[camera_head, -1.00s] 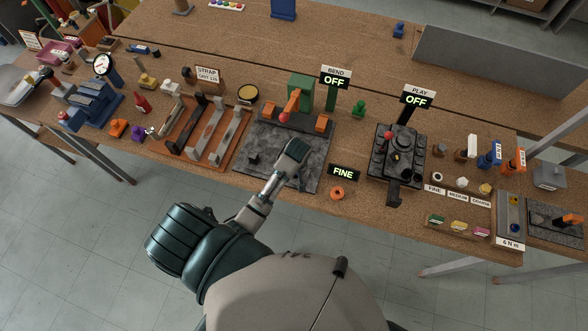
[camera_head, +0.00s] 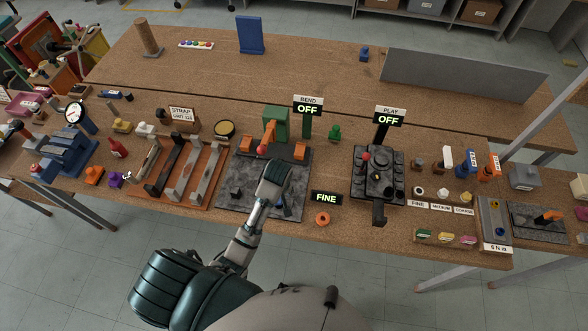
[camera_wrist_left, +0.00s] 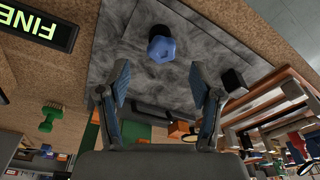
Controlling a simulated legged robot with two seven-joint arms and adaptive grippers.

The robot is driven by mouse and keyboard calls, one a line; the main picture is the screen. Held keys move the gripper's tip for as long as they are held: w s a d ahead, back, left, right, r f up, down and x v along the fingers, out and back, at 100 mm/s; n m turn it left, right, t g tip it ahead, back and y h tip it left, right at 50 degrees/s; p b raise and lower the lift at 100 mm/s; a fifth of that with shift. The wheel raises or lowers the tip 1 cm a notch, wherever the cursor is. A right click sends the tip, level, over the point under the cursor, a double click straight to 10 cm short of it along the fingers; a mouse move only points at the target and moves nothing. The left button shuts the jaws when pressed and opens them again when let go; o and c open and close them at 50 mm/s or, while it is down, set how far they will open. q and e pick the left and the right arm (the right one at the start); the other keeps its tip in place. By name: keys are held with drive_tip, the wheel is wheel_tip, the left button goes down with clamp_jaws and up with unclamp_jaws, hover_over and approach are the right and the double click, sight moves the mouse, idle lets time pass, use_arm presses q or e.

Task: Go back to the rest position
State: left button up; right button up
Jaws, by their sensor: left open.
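My left gripper (camera_head: 277,175) hangs over the dark grey slab on the bench (camera_head: 228,202), its arm coming up from the bottom of the head view. In the left wrist view its two fingers stand apart with nothing between them (camera_wrist_left: 160,80). A blue faceted piece (camera_wrist_left: 162,48) with a dark part beside it lies past the fingertips, over the slab; in the head view it is partly hidden by the gripper (camera_head: 283,204). A small black block (camera_wrist_left: 234,83) sits near the right finger in the wrist view. My right gripper is not seen.
A green fixture with a red-tipped orange lever (camera_head: 268,137) stands behind the slab. Metal strips on an orange tray (camera_head: 186,168) lie left. A FINE sign (camera_head: 326,198), an orange ring (camera_head: 323,218) and a dark block fixture (camera_head: 378,180) stand right. Open floor lies in front.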

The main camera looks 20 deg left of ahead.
use_arm(q)
drive_tip(key=s+f+m, duration=0.1)
drive_tip(key=s, duration=0.1)
drive_tip(key=s+f+m, duration=0.1)
drive_tip(key=s, duration=0.1)
drive_tip(key=s+d+f+m, duration=0.1)
drive_tip(key=s, duration=0.2)
drive_tip(key=shift+m+t, duration=0.3)
drive_tip(key=s+d+m+t+h, duration=0.1)
drive_tip(key=s+d+m+t, duration=0.15)
drive_tip(key=s+m, duration=0.65)
drive_tip(key=s+f+n+g+b, duration=0.1)
drive_tip(key=s+f+b, duration=0.1)
drive_tip(key=f, duration=1.2)
drive_tip(key=s+f+n+g+b, duration=0.1)
drive_tip(key=s+f+b, duration=0.15)
drive_tip(key=f, duration=1.25)
drive_tip(key=s+a+f+g+b, duration=0.1)
drive_tip(key=s+f+b, duration=0.4)
drive_tip(key=s+f, duration=1.2)
wheel_tip(320, 180, down, 5)
drive_tip(key=shift+s+a+r, duration=0.2)
drive_tip(key=shift+s+a, duration=0.15)
drive_tip(key=shift+a, duration=0.5)
drive_tip(key=shift+g, duration=0.25)
